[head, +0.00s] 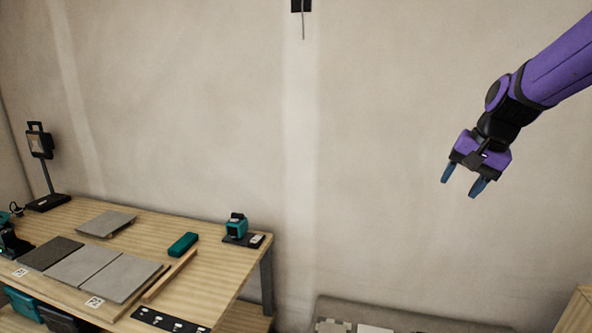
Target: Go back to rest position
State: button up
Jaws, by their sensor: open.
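My gripper (463,187) is in the upper right of the head view, at the end of my purple arm. Its two blue fingers point down and stand apart, with nothing between them. It hangs in the air in front of the bare wall, well to the right of the wooden workbench (215,268) and apart from everything on it.
Grey tiles (110,275) lie on the workbench at left, with another tile (106,224) behind them. A teal block (183,244), a wooden strip (170,275), a teal device (237,227) and a lamp (41,146) are there too. Space around my gripper is clear.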

jog(key=s+a+r+n+t+h, duration=0.1)
jog(key=s+n, duration=0.2)
jog(key=s, duration=0.9)
jog(key=s+a+r+n+t+h, duration=0.1)
jog(key=s+a+r+n, duration=0.1)
jog(key=s, duration=1.1)
jog(key=shift+a+n, duration=0.2)
jog(key=shift+n, duration=0.6)
jog(key=shift+r, duration=0.1)
